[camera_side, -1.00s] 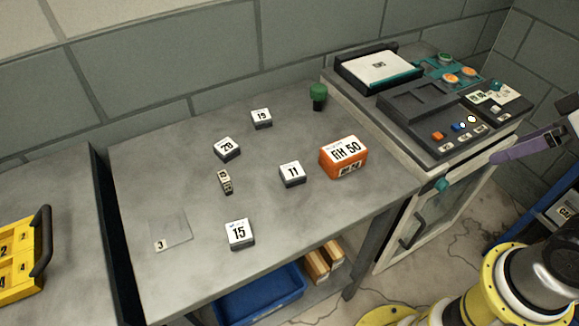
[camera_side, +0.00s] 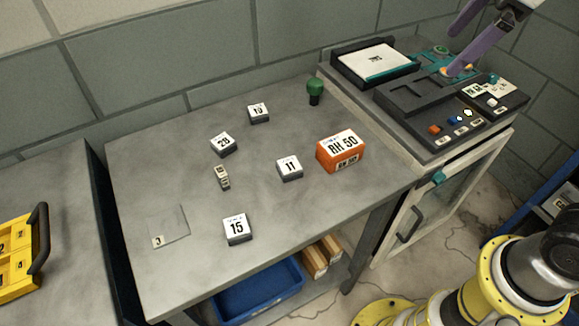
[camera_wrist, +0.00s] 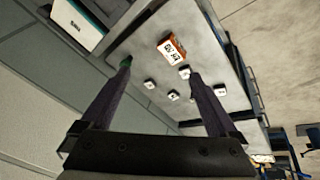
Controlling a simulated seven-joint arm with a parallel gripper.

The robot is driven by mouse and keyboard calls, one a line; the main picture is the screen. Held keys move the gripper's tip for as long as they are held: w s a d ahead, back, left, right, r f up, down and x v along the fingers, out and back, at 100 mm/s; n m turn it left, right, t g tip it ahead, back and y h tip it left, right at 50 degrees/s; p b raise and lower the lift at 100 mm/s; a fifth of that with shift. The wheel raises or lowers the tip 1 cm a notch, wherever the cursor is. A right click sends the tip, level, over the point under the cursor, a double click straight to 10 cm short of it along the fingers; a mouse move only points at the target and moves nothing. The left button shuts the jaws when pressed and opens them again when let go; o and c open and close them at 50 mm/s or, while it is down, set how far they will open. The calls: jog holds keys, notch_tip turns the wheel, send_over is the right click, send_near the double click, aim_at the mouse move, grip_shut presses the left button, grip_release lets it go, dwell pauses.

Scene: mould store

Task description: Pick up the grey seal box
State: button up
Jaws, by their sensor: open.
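Several small dark grey boxes with white numbered tops stand apart on the grey table: 19 (camera_side: 258,113), 28 (camera_side: 222,145), 11 (camera_side: 289,168) and 15 (camera_side: 236,229). A smaller, narrow labelled block (camera_side: 222,178) stands near 28. I cannot tell which one is the grey seal box. My gripper (camera_side: 457,50) is open and empty, high at the upper right over the machine, well away from the boxes. In the wrist view my gripper (camera_wrist: 160,73) shows two spread dark fingers with the table boxes beyond, too small to read.
An orange box (camera_side: 341,152) sits right of 11. A green-topped knob (camera_side: 315,91) stands at the table's back. The machine (camera_side: 440,110) with buttons and tray adjoins on the right. A square plate marked 3 (camera_side: 172,226) lies front left. A yellow case (camera_side: 18,255) is far left.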

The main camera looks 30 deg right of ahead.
jog(key=w+a+n+g, duration=0.1)
jog(key=w+a+n, duration=0.2)
jog(key=w+a, duration=0.3)
jog(key=n+g, duration=0.3)
jog(key=n, duration=0.1)
send_over(284, 166)
notch_tip(284, 166, down, 17)
jog(key=shift+h, duration=0.3)
notch_tip(284, 166, down, 13)
jog(key=shift+r, duration=0.1)
jog(key=c, duration=1.4)
jog(key=shift+r, duration=0.2)
jog(key=shift+c, duration=0.2)
